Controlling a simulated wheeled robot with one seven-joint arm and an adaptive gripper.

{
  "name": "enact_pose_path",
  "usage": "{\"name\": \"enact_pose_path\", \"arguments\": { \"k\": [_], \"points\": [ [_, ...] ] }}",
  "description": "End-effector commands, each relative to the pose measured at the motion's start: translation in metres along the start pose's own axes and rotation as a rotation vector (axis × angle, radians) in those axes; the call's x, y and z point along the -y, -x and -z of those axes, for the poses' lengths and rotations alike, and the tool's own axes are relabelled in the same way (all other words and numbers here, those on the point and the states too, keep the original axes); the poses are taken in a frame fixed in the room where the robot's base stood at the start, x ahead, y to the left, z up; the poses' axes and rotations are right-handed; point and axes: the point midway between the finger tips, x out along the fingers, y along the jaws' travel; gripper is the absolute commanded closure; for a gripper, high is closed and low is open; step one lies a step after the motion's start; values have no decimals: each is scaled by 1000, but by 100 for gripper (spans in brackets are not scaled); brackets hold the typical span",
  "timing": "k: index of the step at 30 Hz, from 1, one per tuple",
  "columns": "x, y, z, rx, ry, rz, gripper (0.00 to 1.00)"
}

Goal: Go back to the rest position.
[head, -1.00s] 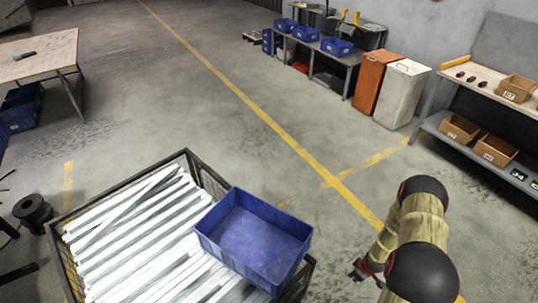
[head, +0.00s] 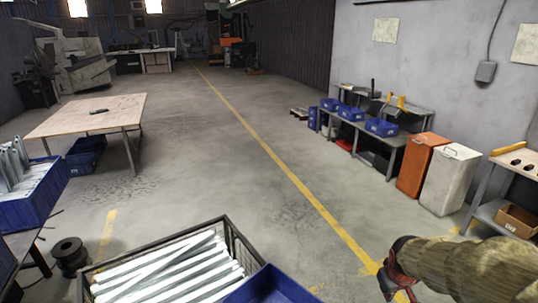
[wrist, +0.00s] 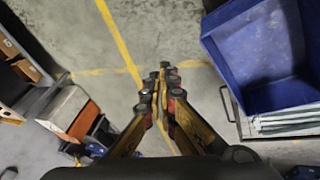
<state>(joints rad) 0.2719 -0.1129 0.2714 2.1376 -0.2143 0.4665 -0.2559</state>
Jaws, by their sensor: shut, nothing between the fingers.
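My gripper (wrist: 163,78) is shut and empty in the wrist view, its yellow and black fingers together above the bare concrete floor. In the head view my gripper (head: 392,284) shows at the lower right, partly cut off by the arm and the frame edge. A blue bin (head: 262,288) sits on a wire crate (head: 236,240) full of galvanized brackets (head: 175,265), to the left of my gripper. The blue bin (wrist: 262,50) also shows in the wrist view, to the right of the fingers and apart from them.
An orange bin (head: 421,163) and a white bin (head: 450,180) stand at the right, beside a shelf (head: 488,212). A wooden table (head: 85,116) stands at the left. A black spool (head: 69,256) lies near the crate. The middle floor along the yellow line is clear.

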Motion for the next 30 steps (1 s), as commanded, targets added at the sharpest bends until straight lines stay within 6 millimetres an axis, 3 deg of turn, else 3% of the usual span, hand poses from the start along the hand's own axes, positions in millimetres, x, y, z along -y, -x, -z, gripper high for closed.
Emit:
{"name": "enact_pose_path", "arguments": {
  "k": [1,6,12,15,22,30],
  "points": [
    [11,27,0,-22,-16,2,100],
    [46,99,-17,-66,-77,31,100],
    [90,169,-53,-116,-141,87,100],
    [109,194,-75,-135,-167,120,100],
    [135,223,-109,-157,-199,172,100],
    [139,226,-114,-158,-205,181,100]
  ]
}}
